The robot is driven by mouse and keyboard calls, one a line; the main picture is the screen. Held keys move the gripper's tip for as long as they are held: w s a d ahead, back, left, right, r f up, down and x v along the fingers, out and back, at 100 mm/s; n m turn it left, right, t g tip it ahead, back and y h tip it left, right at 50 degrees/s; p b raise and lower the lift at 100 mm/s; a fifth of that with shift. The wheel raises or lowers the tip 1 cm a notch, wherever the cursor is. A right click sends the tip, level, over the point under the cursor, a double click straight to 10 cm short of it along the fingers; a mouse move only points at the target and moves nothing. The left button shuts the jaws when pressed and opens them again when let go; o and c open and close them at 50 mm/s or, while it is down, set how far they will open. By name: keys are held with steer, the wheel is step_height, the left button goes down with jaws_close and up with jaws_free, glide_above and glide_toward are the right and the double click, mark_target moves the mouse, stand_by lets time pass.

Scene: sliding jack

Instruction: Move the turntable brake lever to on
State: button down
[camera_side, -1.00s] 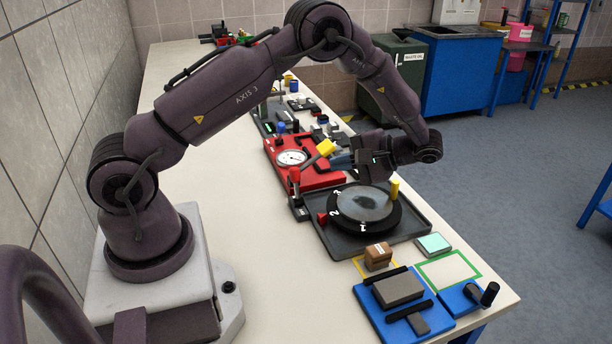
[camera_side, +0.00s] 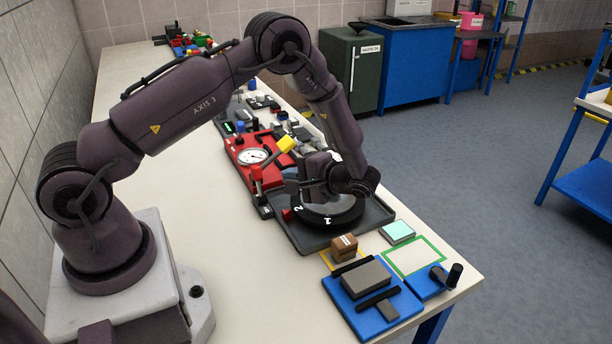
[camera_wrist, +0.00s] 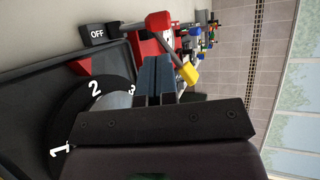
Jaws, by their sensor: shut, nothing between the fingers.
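The brake lever (camera_side: 257,180) has a red grip and stands up from a small dark base at the left edge of the turntable tray. In the wrist view its red knob (camera_wrist: 158,20) is near the top, with a dark block marked OFF (camera_wrist: 97,33) by its foot. The turntable (camera_side: 327,220) is a dark disc with white numbers, mostly covered by my wrist. My gripper (camera_side: 289,182) is shut and empty, just right of the lever, apart from it. In the wrist view its blue-grey fingers (camera_wrist: 154,80) lie together below the knob. Any ON mark is hidden.
A red unit with a gauge (camera_side: 253,156) and a yellow-ended handle (camera_side: 285,144) stands close behind the lever. A dark tray (camera_side: 370,217) surrounds the turntable. A brown box (camera_side: 344,247) and a blue fixture (camera_side: 372,307) are in front. The table left of the lever is clear.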

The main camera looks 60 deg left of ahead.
mark_target(260, 173)
steer(key=x, duration=0.7)
steer(key=shift+s+a+f, duration=0.1)
steer(key=shift+s+a, duration=0.05)
steer(key=shift+s, duration=0.05)
